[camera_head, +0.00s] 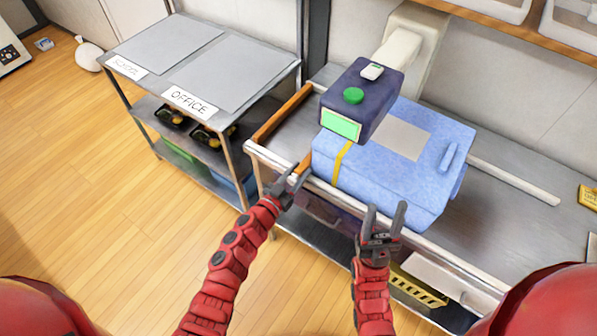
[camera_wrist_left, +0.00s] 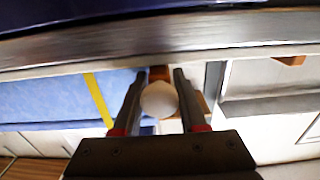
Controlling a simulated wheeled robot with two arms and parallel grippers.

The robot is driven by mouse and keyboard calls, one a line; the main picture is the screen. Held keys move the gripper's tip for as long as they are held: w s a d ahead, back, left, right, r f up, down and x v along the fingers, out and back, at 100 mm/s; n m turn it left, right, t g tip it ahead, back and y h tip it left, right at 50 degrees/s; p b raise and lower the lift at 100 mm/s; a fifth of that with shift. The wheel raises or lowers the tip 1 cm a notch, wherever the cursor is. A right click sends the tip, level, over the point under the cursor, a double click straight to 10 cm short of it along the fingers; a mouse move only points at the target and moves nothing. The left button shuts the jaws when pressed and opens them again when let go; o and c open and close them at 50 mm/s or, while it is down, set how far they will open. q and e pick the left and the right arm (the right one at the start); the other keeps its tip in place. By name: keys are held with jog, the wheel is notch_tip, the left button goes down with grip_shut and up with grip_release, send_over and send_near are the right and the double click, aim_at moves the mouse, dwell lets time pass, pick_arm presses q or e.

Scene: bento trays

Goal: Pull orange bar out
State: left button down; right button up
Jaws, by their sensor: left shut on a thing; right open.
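A short orange-brown bar (camera_head: 303,166) shows at the near left corner of the blue box, at the table's front rim. My left gripper (camera_head: 290,182) is at its near end. In the left wrist view the fingers of my left gripper (camera_wrist_left: 155,95) stand on either side of a pale round knob (camera_wrist_left: 159,100), with orange-brown wood (camera_wrist_left: 204,103) behind it. The rest of the bar is hidden by the box and scanner. My right gripper (camera_head: 384,218) is open and empty in front of the blue box.
The blue box (camera_head: 440,135) with a yellow strap stands on the metal table (camera_head: 510,215), under a dark scanner head (camera_head: 365,95) with a green button. Another orange-brown bar (camera_head: 283,112) lines the table's left end. A grey cart (camera_head: 235,75) labelled OFFICE stands at left.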

dwell(0.8)
pick_arm(q)
jog(key=p+v, duration=0.2)
jog(key=v, duration=0.6)
jog(key=shift+a, duration=0.1)
jog(key=shift+s, duration=0.1)
jog(key=shift+f, duration=0.15)
jog(key=c, duration=0.8)
grip_release()
jog(key=o, duration=0.3)
jog(key=shift+s+a, duration=0.1)
